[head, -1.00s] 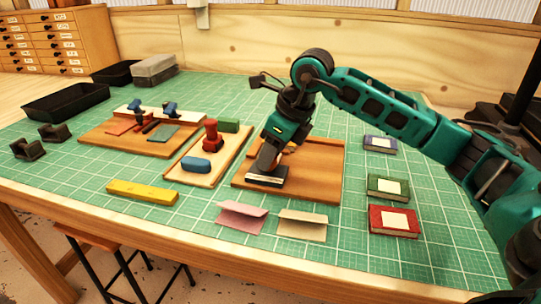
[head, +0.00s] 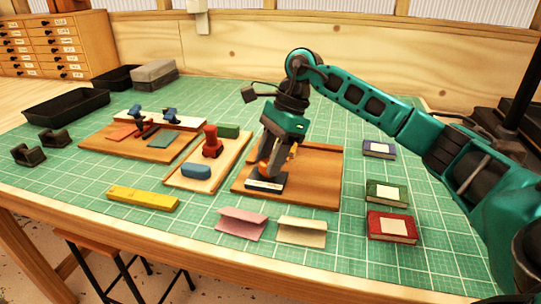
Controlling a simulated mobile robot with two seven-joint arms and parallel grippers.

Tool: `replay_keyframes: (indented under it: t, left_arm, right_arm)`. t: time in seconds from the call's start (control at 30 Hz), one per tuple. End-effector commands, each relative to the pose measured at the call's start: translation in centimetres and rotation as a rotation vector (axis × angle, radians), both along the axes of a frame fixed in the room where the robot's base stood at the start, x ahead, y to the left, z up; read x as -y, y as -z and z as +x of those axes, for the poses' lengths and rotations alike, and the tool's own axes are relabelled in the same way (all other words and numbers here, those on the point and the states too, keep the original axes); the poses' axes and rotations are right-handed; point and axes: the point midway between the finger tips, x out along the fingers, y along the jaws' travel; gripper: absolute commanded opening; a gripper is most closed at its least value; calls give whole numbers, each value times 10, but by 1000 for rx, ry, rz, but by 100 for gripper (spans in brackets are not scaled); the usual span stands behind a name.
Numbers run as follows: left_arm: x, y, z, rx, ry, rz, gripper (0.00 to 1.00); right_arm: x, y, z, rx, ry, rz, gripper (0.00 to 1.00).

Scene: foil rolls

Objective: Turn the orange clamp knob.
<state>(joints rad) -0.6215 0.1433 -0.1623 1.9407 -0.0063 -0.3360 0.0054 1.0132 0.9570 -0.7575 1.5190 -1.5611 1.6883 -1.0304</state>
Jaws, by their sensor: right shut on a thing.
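The orange clamp knob (head: 293,152) shows only in part, as a bit of orange beside and behind my right gripper's fingers. My right gripper (head: 266,168) points down over the brown wooden board (head: 314,183) and is shut on the knob, though the fingers hide most of the grip. A dark, flat book-like block with a pale edge (head: 265,184) lies on the board just below the fingertips. I cannot tell whether the fingers touch it. My left gripper is out of view.
A tray with a red stamp (head: 212,141) and a blue piece (head: 197,168) stands to the left. Folded pink (head: 241,222) and cream (head: 302,230) cards lie in front. Red (head: 393,226), green (head: 386,193) and blue (head: 379,149) books lie right. A yellow bar (head: 143,198) is front left.

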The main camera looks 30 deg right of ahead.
Motion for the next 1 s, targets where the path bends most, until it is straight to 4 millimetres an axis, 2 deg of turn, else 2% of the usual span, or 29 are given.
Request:
replay_keyframes:
  t: [0.2,0.5,1.0]
  left_arm:
    - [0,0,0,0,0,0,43]
    - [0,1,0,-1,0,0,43]
    - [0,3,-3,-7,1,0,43]
  right_arm:
    - [0,-1,2,4,-178,0,9]
    - [0,-1,3,4,-346,-1,9]
    - [0,0,3,3,-416,-2,9]
